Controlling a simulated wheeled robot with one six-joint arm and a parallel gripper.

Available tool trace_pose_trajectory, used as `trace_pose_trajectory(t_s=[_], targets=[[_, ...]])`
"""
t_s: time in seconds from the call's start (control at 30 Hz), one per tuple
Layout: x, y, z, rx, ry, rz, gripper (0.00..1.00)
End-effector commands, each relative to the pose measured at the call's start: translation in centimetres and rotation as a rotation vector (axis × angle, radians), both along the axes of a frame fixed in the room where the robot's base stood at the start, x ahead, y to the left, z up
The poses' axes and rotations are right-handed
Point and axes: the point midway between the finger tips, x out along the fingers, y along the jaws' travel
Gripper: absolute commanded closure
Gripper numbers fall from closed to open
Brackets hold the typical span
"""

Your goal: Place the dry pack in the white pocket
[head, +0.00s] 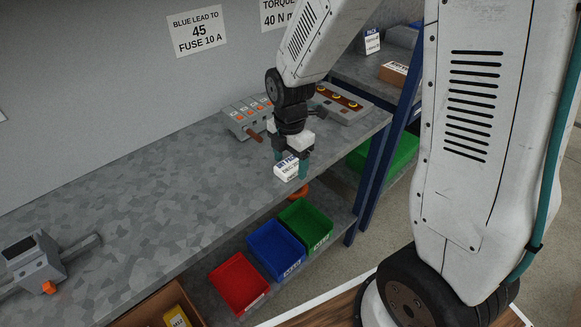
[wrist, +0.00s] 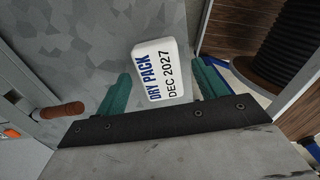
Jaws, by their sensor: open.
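The dry pack (head: 287,169) is a small white packet with blue and black print, lying near the front edge of the grey bench. In the wrist view the dry pack (wrist: 161,74) shows the words DRY PACK and DEC 2027. My gripper (head: 291,163) is over it and open, with teal fingers on either side. In the wrist view my gripper (wrist: 162,88) has the pack between its fingers, with a gap visible on each side. I cannot make out a white pocket in either view.
Red (head: 239,284), blue (head: 276,249) and green (head: 306,225) bins stand on the lower shelf. A grey block with orange switches (head: 246,117) sits behind my gripper. A grey device (head: 34,262) is at far left. The bench between is clear. A blue post (head: 367,180) stands right.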

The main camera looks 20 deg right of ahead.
Motion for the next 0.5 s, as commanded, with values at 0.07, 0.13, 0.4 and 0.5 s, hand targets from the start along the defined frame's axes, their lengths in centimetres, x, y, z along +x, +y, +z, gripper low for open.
trace_pose_trajectory(t_s=[0.07,0.13,0.4,0.5], targets=[[0.00,0.01,0.01,0.000,0.000,0.000,0.29],[-0.01,0.02,0.02,0.000,0.000,0.000,0.29],[-0.01,0.01,0.03,0.000,0.000,0.000,0.82],[-0.01,0.00,0.04,0.000,0.000,0.000,0.82]])
